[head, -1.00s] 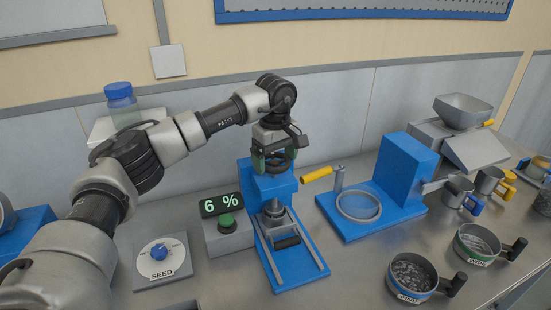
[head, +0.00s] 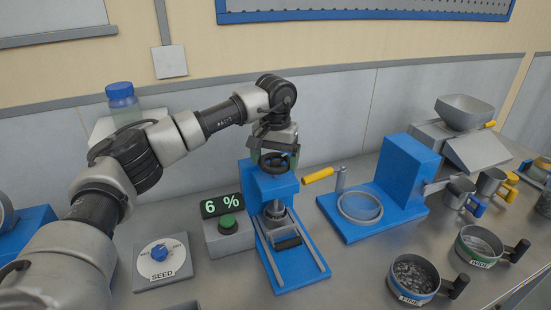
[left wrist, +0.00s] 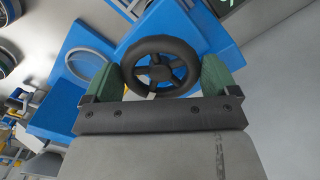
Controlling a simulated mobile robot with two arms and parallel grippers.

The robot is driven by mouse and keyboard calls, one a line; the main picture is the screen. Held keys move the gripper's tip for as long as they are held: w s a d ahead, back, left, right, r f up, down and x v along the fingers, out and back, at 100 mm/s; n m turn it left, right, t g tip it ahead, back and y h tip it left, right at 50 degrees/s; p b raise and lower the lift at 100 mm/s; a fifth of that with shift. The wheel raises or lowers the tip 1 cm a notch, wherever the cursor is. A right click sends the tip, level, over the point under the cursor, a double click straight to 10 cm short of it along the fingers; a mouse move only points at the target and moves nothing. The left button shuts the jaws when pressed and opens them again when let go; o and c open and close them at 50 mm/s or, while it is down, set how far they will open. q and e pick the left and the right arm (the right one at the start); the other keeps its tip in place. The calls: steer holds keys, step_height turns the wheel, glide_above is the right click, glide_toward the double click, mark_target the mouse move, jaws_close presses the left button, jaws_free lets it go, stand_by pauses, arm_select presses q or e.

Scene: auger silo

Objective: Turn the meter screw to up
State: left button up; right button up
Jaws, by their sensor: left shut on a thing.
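The blue press-like device (head: 267,180) stands mid-counter with a black handwheel (head: 280,168) at its top, which I take to be the meter screw. In the left wrist view the spoked handwheel (left wrist: 160,44) sits between the two green finger pads. My left gripper (head: 273,158) points down from above and is shut on the handwheel's rim; it also shows in the left wrist view (left wrist: 161,78). Below the wheel are a metal stem and a dark roller. The display (head: 221,205) beside it reads 6 %. My right gripper is not in view.
A green button (head: 228,224) sits below the display, and a SEED dial (head: 160,254) is to its left. At right are a blue stand with a ring (head: 400,178) and a yellow handle (head: 318,175). Pans labelled FINE (head: 412,278) and WIDE (head: 480,246) are at front right.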

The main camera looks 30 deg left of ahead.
mark_target(274, 160)
arm_select(q)
steer(key=m, duration=0.4)
steer(key=shift+w+a+r+m, duration=0.1)
steer(key=shift+r+m, duration=0.2)
stand_by(0.5)
steer(key=o, duration=0.7)
steer(key=shift+c, duration=0.2)
steer(key=shift+f, duration=0.15)
steer(key=shift+r, duration=0.4)
step_height(274, 160, up, 10)
steer(key=b, duration=0.1)
steer(key=shift+b, duration=0.4)
